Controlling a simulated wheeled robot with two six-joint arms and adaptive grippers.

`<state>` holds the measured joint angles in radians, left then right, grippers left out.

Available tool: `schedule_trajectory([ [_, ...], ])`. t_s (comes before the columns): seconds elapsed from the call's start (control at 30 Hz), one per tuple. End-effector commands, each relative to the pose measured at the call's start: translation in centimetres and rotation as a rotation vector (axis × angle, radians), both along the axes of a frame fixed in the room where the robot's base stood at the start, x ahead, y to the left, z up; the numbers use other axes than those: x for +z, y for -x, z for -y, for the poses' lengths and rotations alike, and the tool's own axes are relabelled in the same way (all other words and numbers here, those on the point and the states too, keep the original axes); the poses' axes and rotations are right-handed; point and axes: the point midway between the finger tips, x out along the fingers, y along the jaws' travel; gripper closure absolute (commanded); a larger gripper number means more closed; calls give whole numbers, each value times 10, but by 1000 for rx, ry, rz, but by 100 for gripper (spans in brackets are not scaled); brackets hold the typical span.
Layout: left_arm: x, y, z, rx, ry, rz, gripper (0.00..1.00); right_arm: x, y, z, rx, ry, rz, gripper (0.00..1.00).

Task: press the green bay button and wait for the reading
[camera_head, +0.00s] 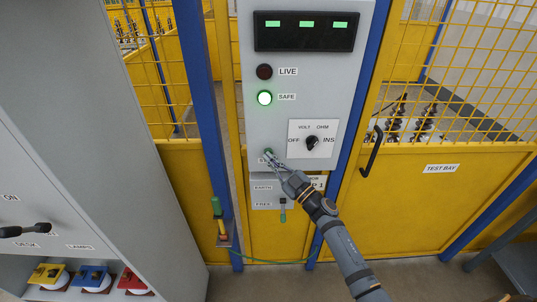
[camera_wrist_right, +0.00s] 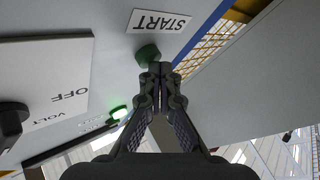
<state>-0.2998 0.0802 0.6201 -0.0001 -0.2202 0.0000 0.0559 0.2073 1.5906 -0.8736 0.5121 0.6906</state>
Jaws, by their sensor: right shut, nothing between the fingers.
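The green button (camera_head: 268,151) sits low on the grey control panel (camera_head: 263,125). It also shows in the wrist view (camera_wrist_right: 148,53), beside the START label (camera_wrist_right: 162,21). My right gripper (camera_head: 273,161) is shut and empty, with its fingertips at the button. In the wrist view its tips (camera_wrist_right: 160,69) overlap the button's edge; I cannot tell whether they press it. The display (camera_head: 305,32) shows three small green blocks, with no readable digits. The SAFE lamp (camera_head: 265,98) glows green and the LIVE lamp (camera_head: 264,72) is dark. My left gripper is out of view.
A selector knob (camera_head: 312,143) is right of the button. A small lever (camera_head: 283,205) is below it. A yellow door (camera_head: 420,200) with a black handle (camera_head: 372,152) stands right. A green-handled rod (camera_head: 217,210) stands left. A grey cabinet (camera_head: 150,130) fills the left side.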

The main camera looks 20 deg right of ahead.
Motion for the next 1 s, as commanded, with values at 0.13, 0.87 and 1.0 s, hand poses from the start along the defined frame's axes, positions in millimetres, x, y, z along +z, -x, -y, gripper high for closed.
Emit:
schedule_trajectory([
  [0.13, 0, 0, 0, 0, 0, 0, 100, 1, -2, 1, 0, 1, 1, 100],
  [0.87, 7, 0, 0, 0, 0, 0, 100, 1, 5, -2, 0, -1, -1, 100],
  [1.0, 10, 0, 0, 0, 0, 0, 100, 0, 13, -4, 0, 0, -1, 100],
])
